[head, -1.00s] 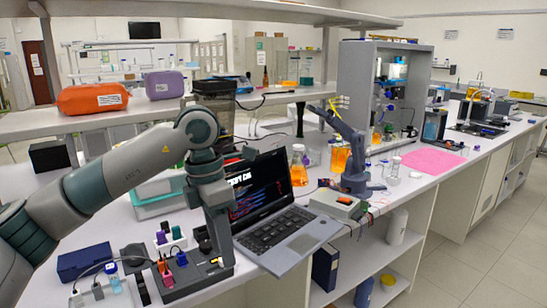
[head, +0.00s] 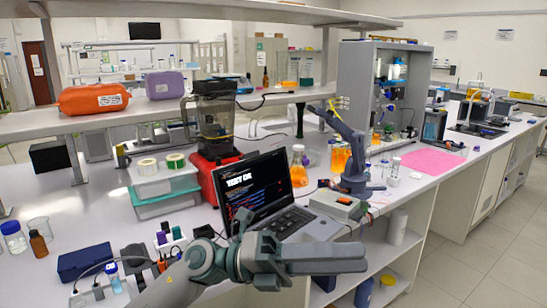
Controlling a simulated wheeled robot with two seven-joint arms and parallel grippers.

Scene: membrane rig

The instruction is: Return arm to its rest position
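My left arm (head: 190,280) comes in low at the bottom of the head view. My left gripper (head: 345,258) points right, in front of the laptop (head: 275,222), and covers part of its front edge. Its grey fingers lie close together, side on; I cannot tell whether there is a gap between them. No object shows in it. My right gripper is not in view. A small blue-grey desktop arm (head: 352,150) stands bent on the bench, behind and right of the laptop.
A control box with coloured switches (head: 162,264) sits left of my gripper, partly hidden by my arm. A blue box (head: 85,260), bottles and beakers stand at left. Orange flasks (head: 299,167) stand behind the laptop. A pink mat (head: 432,160) lies at right.

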